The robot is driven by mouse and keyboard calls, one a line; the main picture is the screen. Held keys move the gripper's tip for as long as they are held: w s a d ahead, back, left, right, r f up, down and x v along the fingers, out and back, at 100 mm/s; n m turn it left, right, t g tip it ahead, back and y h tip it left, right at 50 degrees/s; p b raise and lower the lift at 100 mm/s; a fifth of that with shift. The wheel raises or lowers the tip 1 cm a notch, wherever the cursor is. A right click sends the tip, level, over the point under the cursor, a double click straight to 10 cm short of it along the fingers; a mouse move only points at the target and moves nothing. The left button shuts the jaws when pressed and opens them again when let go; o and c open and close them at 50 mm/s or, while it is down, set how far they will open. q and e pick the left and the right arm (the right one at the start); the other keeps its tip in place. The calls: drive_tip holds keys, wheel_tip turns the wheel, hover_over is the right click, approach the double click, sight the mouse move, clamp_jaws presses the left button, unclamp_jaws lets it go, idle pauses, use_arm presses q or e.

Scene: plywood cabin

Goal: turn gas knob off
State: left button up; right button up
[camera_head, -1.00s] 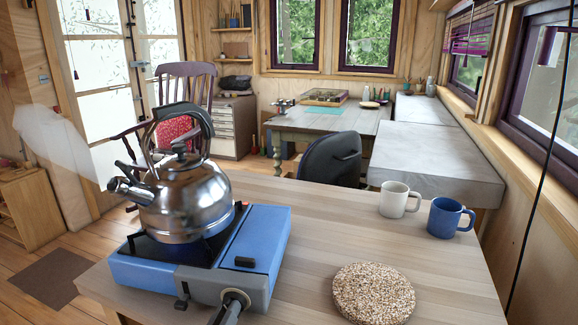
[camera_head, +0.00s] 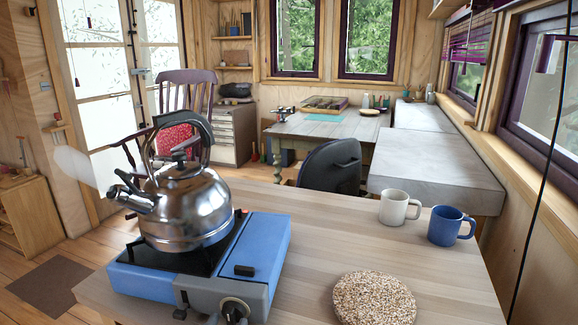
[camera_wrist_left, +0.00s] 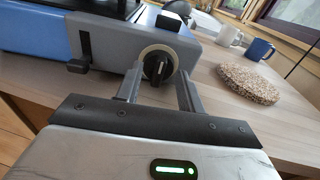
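The gas knob (camera_head: 235,310) is a black dial in a pale ring on the front of a blue and grey portable stove (camera_head: 262,245). In the left wrist view the knob (camera_wrist_left: 157,66) has its raised grip close to upright, slightly tilted. My left gripper (camera_wrist_left: 160,80) is open, one finger on each side of the knob's lower part, with gaps visible; I cannot tell how far the tips reach past its face. In the head view the gripper is almost wholly out of the picture. A steel kettle (camera_head: 185,208) stands on the stove. My right gripper is not in view.
A round speckled mat (camera_head: 374,298) lies right of the stove on the wooden table. A white mug (camera_head: 396,207) and a blue mug (camera_head: 447,226) stand behind it. A small black lever (camera_wrist_left: 78,66) sticks out left of the knob. The table's middle is clear.

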use_arm(q)
drive_tip(key=v, duration=0.6)
idle(0.3)
drive_tip(key=s+a+f+m+g+y, duration=0.1)
drive_tip(key=s+a+f+m+g, duration=0.3)
drive_tip(key=m, duration=0.8)
drive_tip(key=s+a+f+m+g+y, duration=0.1)
drive_tip(key=s+f+m+g, duration=0.35)
drive_tip(key=m, duration=0.75)
drive_tip(key=s+a+f+m+g+y, duration=0.1)
drive_tip(key=s+a+f+m+g, duration=0.15)
drive_tip(key=s+m+g, duration=0.65)
drive_tip(key=w+d+f+m+t+h, duration=0.2)
drive_tip(key=w+d+f+m+t, duration=0.1)
drive_tip(key=w+f+t, duration=0.4)
drive_tip(key=shift+w+d+f+t, duration=0.3)
drive_tip(key=shift+d+f+t, duration=0.15)
drive_tip(key=shift+f+t, duration=1.05)
